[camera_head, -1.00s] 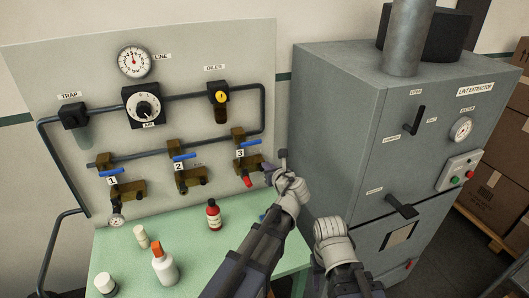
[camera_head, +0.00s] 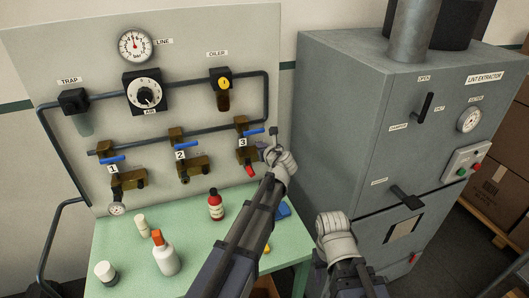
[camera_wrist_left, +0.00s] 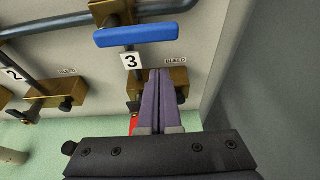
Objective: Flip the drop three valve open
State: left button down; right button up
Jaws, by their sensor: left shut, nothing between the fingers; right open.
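The drop three valve has a blue lever (camera_head: 253,131) above the label "3" (camera_head: 242,143). In the left wrist view the same blue lever (camera_wrist_left: 136,34) lies crosswise, roughly level, in front of its brass body (camera_wrist_left: 112,10). My left gripper (camera_head: 262,150) is just below and right of the lever in the head view. Its purple fingers (camera_wrist_left: 159,85) are shut and empty, pointing at the brass bleed block (camera_wrist_left: 178,80) under the lever. The tips look apart from the lever. My right gripper (camera_head: 335,225) is low at centre right, away from the panel; its fingers are hidden.
Blue levers of drops one (camera_head: 112,168) and two (camera_head: 185,155) are to the left. Bottles, including a red one (camera_head: 215,205), stand on the green bench (camera_head: 120,240). The grey lint extractor (camera_head: 340,130) stands close on the right.

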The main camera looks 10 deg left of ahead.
aim_at(253, 130)
pick_arm(q)
notch_tip(253, 130, up, 3)
jog(key=shift+s+r+p, duration=0.15)
jog(key=shift+r+p, duration=0.05)
jog(key=shift+p, duration=0.8)
pick_arm(e)
notch_tip(253, 130, up, 3)
jog(key=shift+r, duration=0.2)
